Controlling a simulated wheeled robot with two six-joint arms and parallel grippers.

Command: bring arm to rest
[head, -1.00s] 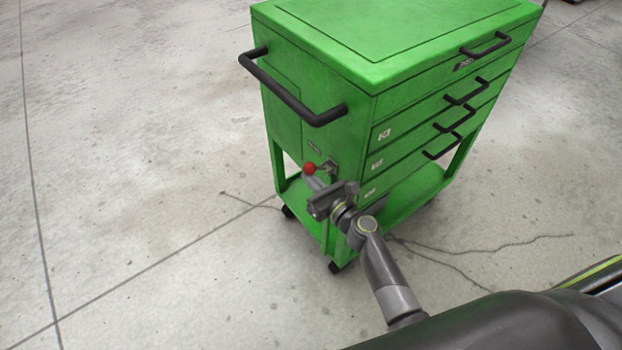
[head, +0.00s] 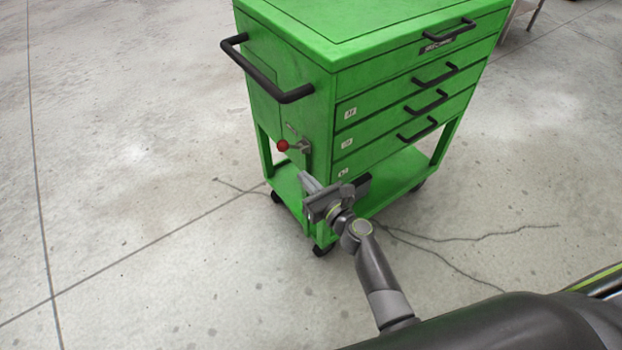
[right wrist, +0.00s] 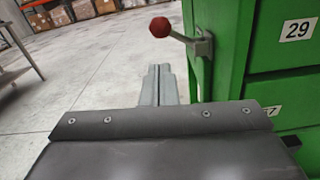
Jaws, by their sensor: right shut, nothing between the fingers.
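My right gripper (head: 309,182) is in front of the near corner of the green drawer cart (head: 385,45), low down. Its fingers are together with nothing between them; they also show closed in the right wrist view (right wrist: 159,84). A lever with a red ball knob (head: 283,146) sticks out from the cart's left side, just above and beyond the fingertips. In the right wrist view the red knob (right wrist: 160,27) stands above the fingers, apart from them. My left gripper is not in view.
The cart has a black push handle (head: 266,72) on its left side and several drawers with black pulls. It stands on castors. Concrete floor is clear to the left. The right wrist view shows cardboard boxes (right wrist: 83,9) far back and a metal table (right wrist: 22,50) at left.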

